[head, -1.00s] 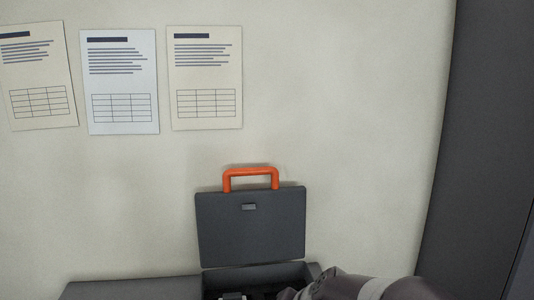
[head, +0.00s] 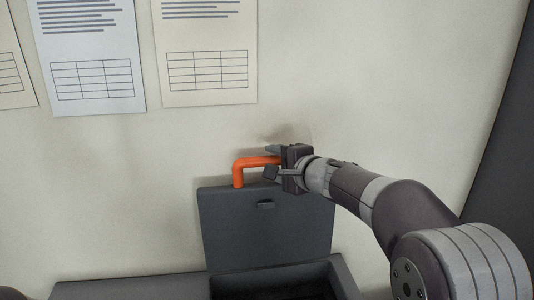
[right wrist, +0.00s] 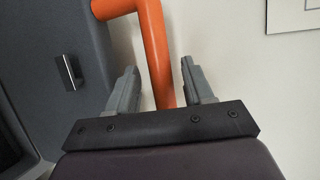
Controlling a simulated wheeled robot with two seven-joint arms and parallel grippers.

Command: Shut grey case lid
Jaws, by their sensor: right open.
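The grey case lid (head: 265,232) stands open and upright at the back of the dark case base (head: 345,282). An orange handle (head: 255,162) rises from the lid's top edge, and a small latch (head: 265,204) sits on the lid's face. My right gripper (head: 272,162) is at the right part of the handle, hiding that end. In the right wrist view, the orange handle (right wrist: 156,50) runs between the two open fingers, which stand apart from it on both sides. The lid (right wrist: 45,65) is at the left there. My left gripper is not in view.
A pale wall with several printed sheets (head: 90,60) is close behind the lid. A dark upright panel (head: 500,150) stands at the right. The dark table surface (head: 130,289) is clear left of the case.

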